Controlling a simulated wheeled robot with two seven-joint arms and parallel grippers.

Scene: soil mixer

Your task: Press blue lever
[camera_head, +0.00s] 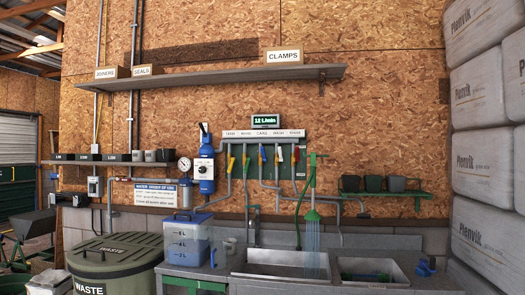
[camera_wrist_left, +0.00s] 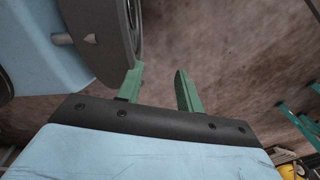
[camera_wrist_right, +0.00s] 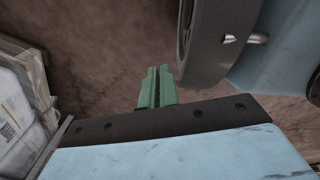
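A row of coloured lever valves hangs under a labelled pipe manifold (camera_head: 264,134) on the back wall in the head view. The blue lever (camera_head: 262,153) is near the middle of the row, with red, yellow and white levers beside it; its exact position is too small to tell. Neither gripper shows in the head view. In the left wrist view my left gripper (camera_wrist_left: 160,90) has its green fingers apart with nothing between them. In the right wrist view my right gripper (camera_wrist_right: 157,88) has its fingers together, with nothing held. No lever shows in either wrist view.
Water runs from a green shower pipe (camera_head: 312,205) into a sink (camera_head: 262,268). A display (camera_head: 267,121) reads 12 L/min. A blue filter (camera_head: 206,170) and a water tank (camera_head: 187,240) stand left of the levers. A waste bin (camera_head: 115,262) is front left; stacked bags (camera_head: 485,170) line the right.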

